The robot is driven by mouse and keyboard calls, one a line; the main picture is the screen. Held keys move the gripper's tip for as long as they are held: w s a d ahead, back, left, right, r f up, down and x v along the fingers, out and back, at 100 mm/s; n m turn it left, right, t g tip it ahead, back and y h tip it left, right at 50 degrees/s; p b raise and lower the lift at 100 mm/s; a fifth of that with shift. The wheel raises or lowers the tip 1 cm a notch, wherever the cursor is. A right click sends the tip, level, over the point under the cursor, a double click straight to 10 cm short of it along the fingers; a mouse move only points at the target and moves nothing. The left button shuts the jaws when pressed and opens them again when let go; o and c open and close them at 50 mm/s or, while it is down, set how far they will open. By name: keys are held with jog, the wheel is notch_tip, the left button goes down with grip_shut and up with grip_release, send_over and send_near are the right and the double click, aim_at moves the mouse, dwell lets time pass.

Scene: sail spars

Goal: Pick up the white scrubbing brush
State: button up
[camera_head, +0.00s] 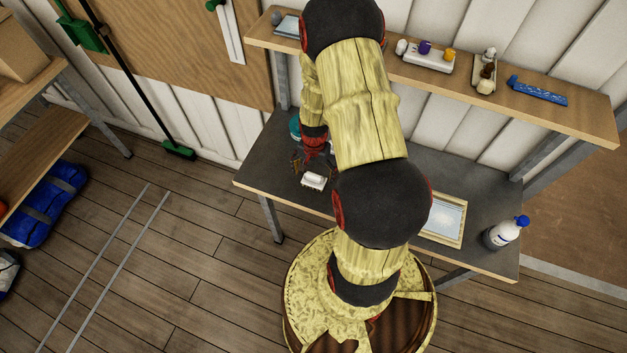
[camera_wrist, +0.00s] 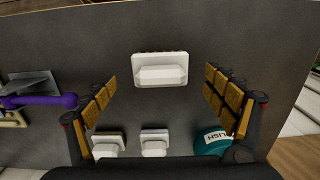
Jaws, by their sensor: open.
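The white scrubbing brush (camera_head: 313,181) lies on the dark worktable near its front left edge. In the wrist view the white brush (camera_wrist: 160,72) shows from above, with a raised grip along its middle. My gripper (camera_head: 314,166) is over the table at the brush. In the wrist view my gripper (camera_wrist: 160,88) is open, with one set of finger pads left and one right of the brush, apart from it. The gap in height between the fingers and the brush cannot be told.
The worktable (camera_head: 262,172) also holds a teal polish tin (camera_wrist: 212,140), two smaller white-topped items (camera_wrist: 108,145) (camera_wrist: 154,141), a purple-handled tool (camera_wrist: 42,101), a framed tray (camera_head: 459,217) and a white bottle with a blue cap (camera_head: 502,234). A shelf (camera_head: 590,120) runs above the table.

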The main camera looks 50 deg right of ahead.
aim_at(314, 175)
notch_tip(314, 175, down, 3)
jog(key=shift+w+f, duration=0.1)
jog(key=shift+f, duration=0.05)
jog(key=c, duration=0.4)
jog(key=c, duration=0.9)
jog(key=shift+r, duration=0.65)
jog(key=s+a+r, duration=0.6)
jog(key=s+r, duration=0.5)
jog(key=s, duration=0.1)
jog(key=shift+s+r, duration=0.3)
jog(key=shift+r, duration=0.1)
